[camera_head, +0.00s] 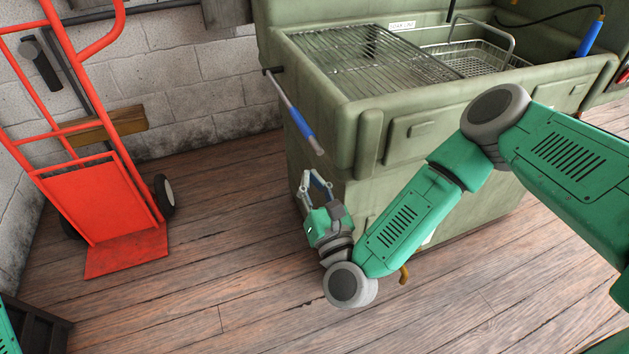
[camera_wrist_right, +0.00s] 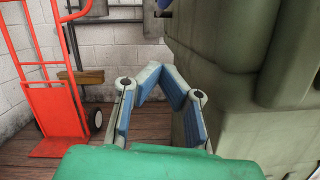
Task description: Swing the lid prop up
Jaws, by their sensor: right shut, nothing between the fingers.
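The lid prop (camera_head: 297,117) is a grey rod with a blue grip. It hangs down at a slant from a dark pivot on the left end of the green parts washer (camera_head: 345,140). Its blue lower part just shows at the top edge of the right wrist view (camera_wrist_right: 164,5). My right gripper (camera_head: 311,176) is shut and empty, a little below the prop's lower end and apart from it, beside the washer's left side. Its fingers meet at their tips in the right wrist view (camera_wrist_right: 161,72). My left gripper is out of view.
A red hand truck (camera_head: 95,200) stands at the left against the white block wall. A wire rack (camera_head: 370,60) and a mesh basket (camera_head: 465,62) sit in the washer top. A dark crate (camera_head: 35,325) is at the bottom left. The wooden floor (camera_head: 225,240) between is clear.

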